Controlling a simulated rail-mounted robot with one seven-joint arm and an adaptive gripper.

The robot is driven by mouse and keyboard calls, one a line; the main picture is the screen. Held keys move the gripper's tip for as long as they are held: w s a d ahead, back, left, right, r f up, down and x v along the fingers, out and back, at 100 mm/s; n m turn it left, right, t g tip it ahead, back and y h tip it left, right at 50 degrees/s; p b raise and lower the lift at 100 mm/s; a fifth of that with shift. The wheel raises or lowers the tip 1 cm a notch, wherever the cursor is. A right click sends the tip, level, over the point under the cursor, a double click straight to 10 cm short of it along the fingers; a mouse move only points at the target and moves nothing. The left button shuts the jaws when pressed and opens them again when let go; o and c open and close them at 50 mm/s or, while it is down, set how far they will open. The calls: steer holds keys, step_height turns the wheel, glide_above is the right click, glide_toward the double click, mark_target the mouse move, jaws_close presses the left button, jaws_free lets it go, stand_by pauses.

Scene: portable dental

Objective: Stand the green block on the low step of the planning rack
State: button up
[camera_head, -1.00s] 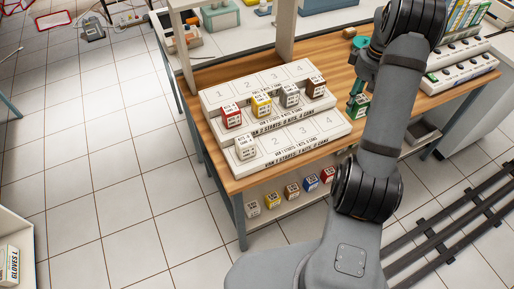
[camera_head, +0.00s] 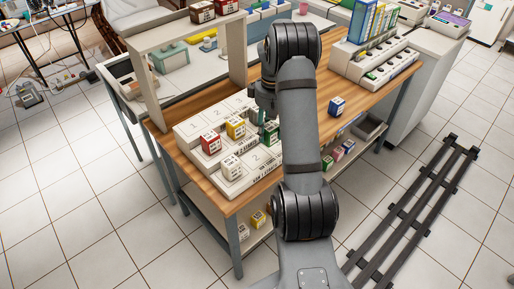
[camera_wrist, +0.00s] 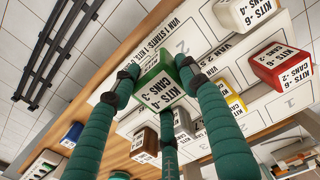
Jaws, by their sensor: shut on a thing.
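The green block (camera_wrist: 158,88), with a white label reading KITS and CANS, is held between the teal fingers of my gripper (camera_wrist: 155,100). In the head view my arm largely hides it. The planning rack (camera_head: 190,133) is white and stepped, with numbered places. The green block is over the low step (camera_wrist: 182,47), to the right of place 2 as seen from the head. I cannot tell whether its base touches the step. A white block (camera_head: 231,168) stands at the left end of that step; it also shows in the wrist view (camera_wrist: 245,12).
On the higher step stand a red block (camera_head: 211,143), a yellow block (camera_head: 236,127), and grey and brown blocks (camera_wrist: 145,145). A blue block (camera_head: 337,106) is on the wooden table right of my arm. More blocks lie on the shelf below. A white shelf post (camera_head: 238,65) rises behind the rack.

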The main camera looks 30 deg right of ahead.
steer(key=a+f, duration=0.2)
steer(key=a, duration=0.1)
steer(key=w+a+f, duration=0.1)
steer(key=shift+a+p, duration=0.3)
steer(key=shift+s+a+f, duration=0.1)
steer(key=shift+f, duration=0.15)
step_height(320, 180, down, 3)
steer(key=shift+f+p, duration=0.15)
steer(key=shift+p, duration=0.4)
steer(key=shift+f, duration=0.15)
steer(key=shift+f+b, duration=0.25)
steer(key=shift+b, duration=0.05)
steer(key=o, duration=0.9)
steer(key=shift+r, duration=0.1)
steer(key=shift+o, duration=0.2)
steer(key=shift+r, duration=0.1)
